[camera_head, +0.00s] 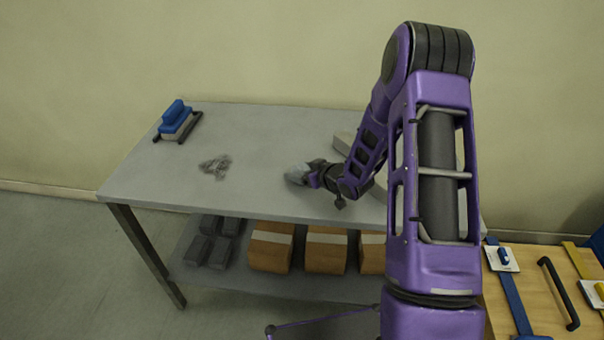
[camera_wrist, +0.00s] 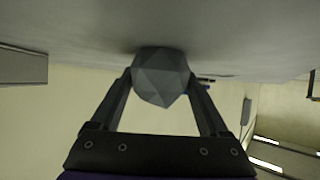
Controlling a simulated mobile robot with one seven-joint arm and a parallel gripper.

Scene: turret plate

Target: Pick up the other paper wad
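A grey, faceted paper wad (camera_head: 297,174) is at the middle of the grey table, at the end of my arm. In the wrist view the wad (camera_wrist: 160,78) sits between the two fingertips of my gripper (camera_wrist: 160,85), with a finger against each side and no clear gap. My gripper (camera_head: 313,175) points left, low over the tabletop. The wad is at or just above the table surface, with a dark shadow by it; I cannot tell whether it touches. I see no second wad in these views.
On the table (camera_head: 265,130) lie a loose grey tangle (camera_head: 215,166) and a blue-topped block on a dark frame (camera_head: 178,122). A pale slab (camera_head: 345,141) is partly behind my arm. Cardboard boxes (camera_head: 326,250) and dark blocks (camera_head: 212,243) fill the lower shelf. A wooden table (camera_head: 540,290) stands at right.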

